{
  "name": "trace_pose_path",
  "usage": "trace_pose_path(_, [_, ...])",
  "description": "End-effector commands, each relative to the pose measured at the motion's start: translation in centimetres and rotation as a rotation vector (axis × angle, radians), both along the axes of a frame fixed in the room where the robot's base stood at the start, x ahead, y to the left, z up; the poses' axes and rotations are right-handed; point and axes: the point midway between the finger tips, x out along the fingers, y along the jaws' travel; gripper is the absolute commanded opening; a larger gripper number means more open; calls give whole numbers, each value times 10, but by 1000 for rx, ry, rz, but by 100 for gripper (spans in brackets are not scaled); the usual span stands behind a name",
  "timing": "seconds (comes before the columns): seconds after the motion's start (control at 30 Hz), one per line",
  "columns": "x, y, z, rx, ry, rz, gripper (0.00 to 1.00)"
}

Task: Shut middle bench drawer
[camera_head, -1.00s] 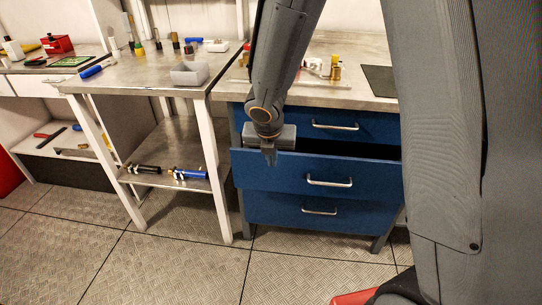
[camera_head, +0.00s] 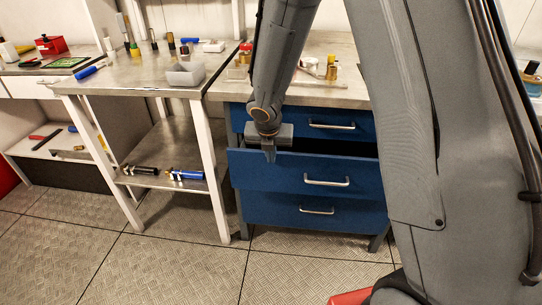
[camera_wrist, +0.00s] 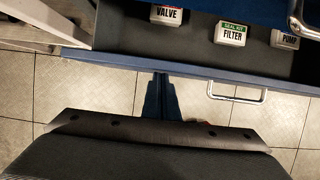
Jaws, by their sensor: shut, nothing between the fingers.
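The middle bench drawer (camera_head: 290,176) is a blue front with a silver bar handle (camera_head: 326,181), and it stands pulled out from the blue bench. In the wrist view its front edge (camera_wrist: 200,71) runs across the picture, with boxes marked valve (camera_wrist: 166,14), filter (camera_wrist: 230,33) and pump (camera_wrist: 285,40) inside. My gripper (camera_head: 269,155) is shut and empty, pointing down at the left part of the drawer front. In the wrist view my fingers (camera_wrist: 160,97) are just outside the front edge, left of the handle; whether they touch it I cannot tell.
The top drawer (camera_head: 340,124) and bottom drawer (camera_head: 316,212) look shut. A white-legged table (camera_head: 204,150) with a lower shelf stands close on the left. The bench top (camera_head: 310,90) carries small items.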

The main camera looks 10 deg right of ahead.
Motion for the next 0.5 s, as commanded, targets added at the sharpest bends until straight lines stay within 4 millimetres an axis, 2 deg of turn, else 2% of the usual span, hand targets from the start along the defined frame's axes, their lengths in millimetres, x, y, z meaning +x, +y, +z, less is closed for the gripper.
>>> trace_pose_path(0.27, [25,-7,5,0,0,-1,0])
trace_pose_path(0.5, [42,-14,2,0,0,-1,0])
